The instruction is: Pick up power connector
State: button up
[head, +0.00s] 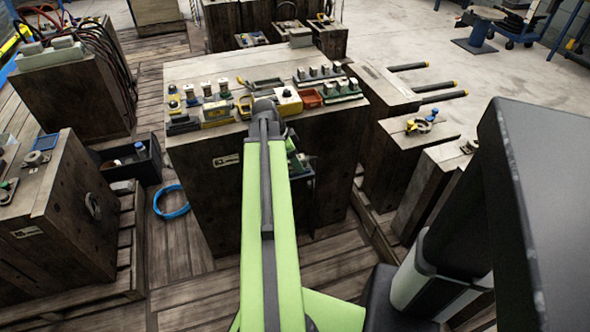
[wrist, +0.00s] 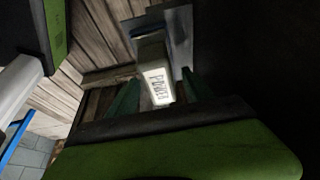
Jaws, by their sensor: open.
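The power connector (wrist: 157,85) is a pale block with dark lettering that reads like "POWER". It shows in the wrist view, attached to or resting against a grey metal plate (wrist: 181,50); I cannot tell which. My gripper (wrist: 160,95) is open, with one dark green finger on each side of the connector. Small gaps seem to show beside it, so I see no firm hold. In the head view my green arm reaches to the large wooden block (head: 215,170) and hides most of the area at its front. I cannot make out the connector there.
The block's top carries several small parts, a yellow-and-white piece (head: 288,102) and a red tray (head: 310,98). A black bin (head: 135,165) and a blue ring (head: 171,202) lie to the left. Wooden blocks stand close on the right. Concrete floor (head: 400,35) is open behind.

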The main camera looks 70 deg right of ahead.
jog(key=shift+r, duration=0.1)
grip_shut()
dwell(0.4)
